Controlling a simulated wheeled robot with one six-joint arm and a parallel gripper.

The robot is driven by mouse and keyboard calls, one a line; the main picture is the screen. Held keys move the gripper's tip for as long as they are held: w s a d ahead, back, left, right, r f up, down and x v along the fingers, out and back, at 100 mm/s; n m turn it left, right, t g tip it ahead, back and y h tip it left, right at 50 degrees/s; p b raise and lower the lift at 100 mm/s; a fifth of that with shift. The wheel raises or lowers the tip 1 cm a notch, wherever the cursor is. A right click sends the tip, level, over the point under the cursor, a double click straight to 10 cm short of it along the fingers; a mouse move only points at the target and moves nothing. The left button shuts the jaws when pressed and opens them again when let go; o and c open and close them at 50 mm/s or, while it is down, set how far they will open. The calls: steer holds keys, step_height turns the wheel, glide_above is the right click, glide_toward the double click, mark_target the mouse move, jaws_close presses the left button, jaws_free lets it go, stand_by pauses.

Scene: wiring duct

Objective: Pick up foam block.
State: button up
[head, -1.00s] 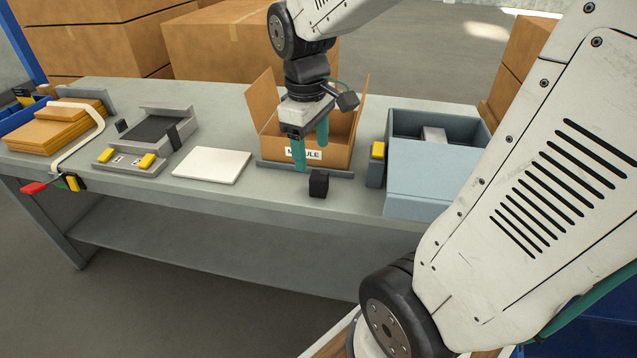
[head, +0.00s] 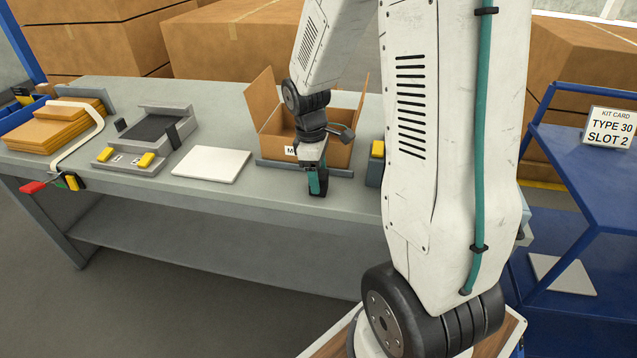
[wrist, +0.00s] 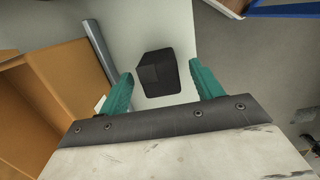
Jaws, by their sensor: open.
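The foam block is a small black cube (wrist: 158,74) on the grey bench top near the front edge. In the wrist view it lies between the two teal fingers of my gripper (wrist: 161,80), with a gap on each side. In the head view my gripper (head: 317,182) is pointed down over the block, which is mostly hidden behind the fingers. The gripper is open and holds nothing.
An open cardboard box (head: 335,157) stands close behind my gripper. A white pad (head: 212,165) lies to the left, bench space between. A blue cart (head: 575,165) with a kit card (head: 607,127) is at the right. My arm hides the bench's right part.

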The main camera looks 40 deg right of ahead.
steer(key=shift+f, duration=0.55)
steer(key=c, duration=1)
steer(key=shift+c, duration=0.2)
steer(key=shift+r, duration=0.15)
